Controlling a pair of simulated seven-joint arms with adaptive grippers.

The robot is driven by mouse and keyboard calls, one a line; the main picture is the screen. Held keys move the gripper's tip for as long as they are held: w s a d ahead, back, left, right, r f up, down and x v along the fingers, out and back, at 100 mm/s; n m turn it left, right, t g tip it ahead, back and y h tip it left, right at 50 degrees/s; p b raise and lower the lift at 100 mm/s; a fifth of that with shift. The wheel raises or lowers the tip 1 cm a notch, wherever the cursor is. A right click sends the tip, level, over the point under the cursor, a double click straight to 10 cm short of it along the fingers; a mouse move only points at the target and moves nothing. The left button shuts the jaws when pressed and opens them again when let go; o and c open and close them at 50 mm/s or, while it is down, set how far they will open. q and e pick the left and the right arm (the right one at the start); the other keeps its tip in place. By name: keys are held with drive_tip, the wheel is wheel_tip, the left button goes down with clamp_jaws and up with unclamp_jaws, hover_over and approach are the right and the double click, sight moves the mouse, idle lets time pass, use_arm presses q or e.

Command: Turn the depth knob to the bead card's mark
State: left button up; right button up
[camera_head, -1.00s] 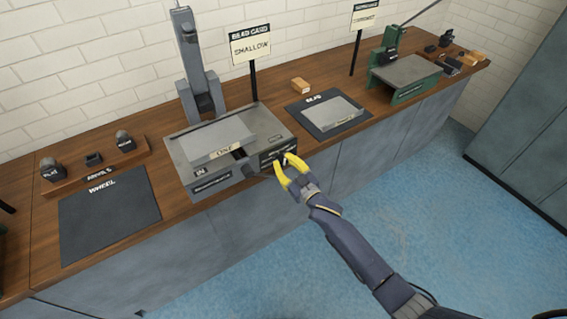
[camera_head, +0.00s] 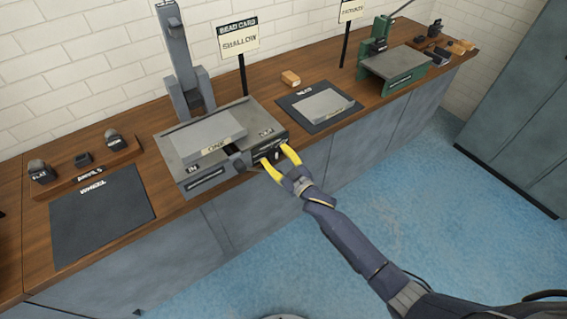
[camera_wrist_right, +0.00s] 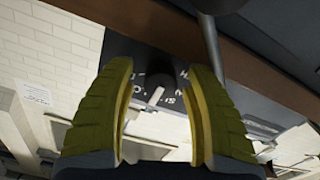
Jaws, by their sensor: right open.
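The bead card (camera_head: 238,40) stands on a post behind the grey machine (camera_head: 195,183) and reads "SHALLOW". The dark dial panel with the depth knob is on the machine's front right. My right gripper (camera_head: 277,154) has its yellow fingers apart at this panel, partly covering it. In the right wrist view the dark knob (camera_wrist_right: 168,101) with a pale pointer bar sits between the open fingers (camera_wrist_right: 162,70), with no clear contact. White marks surround it on the panel, too blurred to read fully. My left gripper is out of view.
A dark mat (camera_head: 105,218) marked "WHEEL" lies left of the machine, with a wooden anvil rack (camera_head: 82,177) behind it. A green machine (camera_head: 392,75) stands farther right.

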drive_tip(key=shift+a+m, duration=0.1)
drive_tip(key=shift+m, duration=1.2)
drive_tip(key=shift+s+m, duration=0.25)
drive_tip(key=shift+m, duration=0.35)
drive_tip(key=v, duration=1.7)
drive_tip(key=d+f+g+h, duration=0.1)
drive_tip(key=d+f, duration=0.3)
drive_tip(key=f, duration=0.5)
drive_tip(key=d+f+g+h, duration=0.1)
drive_tip(key=d+f+h, duration=0.2)
drive_tip(key=f, duration=0.7)
drive_tip(key=shift+d+f+n+g+h, duration=0.3)
drive_tip(key=shift+d+h, duration=0.1)
drive_tip(key=shift+d, duration=0.85)
